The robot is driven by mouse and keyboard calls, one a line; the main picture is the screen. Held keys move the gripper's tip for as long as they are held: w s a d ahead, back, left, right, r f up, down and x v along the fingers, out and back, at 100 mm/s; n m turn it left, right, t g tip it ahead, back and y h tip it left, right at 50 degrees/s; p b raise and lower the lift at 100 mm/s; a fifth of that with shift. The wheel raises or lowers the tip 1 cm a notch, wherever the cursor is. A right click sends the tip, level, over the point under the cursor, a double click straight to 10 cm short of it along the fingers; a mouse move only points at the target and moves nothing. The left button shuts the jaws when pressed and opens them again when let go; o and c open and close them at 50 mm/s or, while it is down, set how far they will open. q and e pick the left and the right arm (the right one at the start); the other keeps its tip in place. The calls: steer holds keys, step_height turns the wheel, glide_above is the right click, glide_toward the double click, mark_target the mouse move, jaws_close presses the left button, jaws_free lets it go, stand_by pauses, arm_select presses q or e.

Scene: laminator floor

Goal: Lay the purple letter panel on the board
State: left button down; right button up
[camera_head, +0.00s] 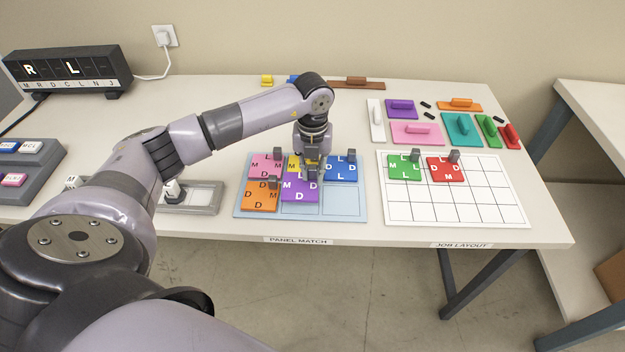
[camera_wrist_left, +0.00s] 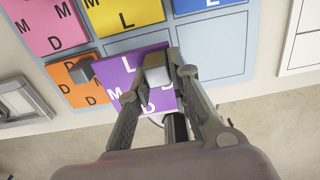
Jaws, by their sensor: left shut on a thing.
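The purple letter panel (camera_head: 292,191) is at the lower middle cell of the light blue board (camera_head: 348,207), right of the orange panel (camera_head: 260,197). My left gripper (camera_head: 311,172) points down over it, shut on its grey knob. In the left wrist view, the fingers (camera_wrist_left: 158,84) close around the knob of the purple panel (camera_wrist_left: 122,77). The panel sits slightly askew to the printed cell; whether it touches the board, I cannot tell. A pink panel (camera_head: 266,165), a yellow panel (camera_head: 292,162) and a blue panel (camera_head: 341,171) fill the back row.
The board's lower right cell (camera_wrist_left: 214,81) is bare. A white grid board (camera_head: 458,207) with a green panel (camera_head: 400,170) and a red panel (camera_head: 446,172) lies to the right. Several coloured handled blocks lie behind it. A letter display (camera_head: 67,72) stands at the back left.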

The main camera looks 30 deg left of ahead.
mark_target(313, 179)
arm_select(q)
step_height(313, 179, down, 4)
steer(key=shift+f+p, duration=0.1)
steer(key=shift+p, duration=0.2)
steer(key=shift+f, duration=0.15)
steer(key=c, duration=1.5)
jaws_free()
steer(key=shift+o, duration=0.2)
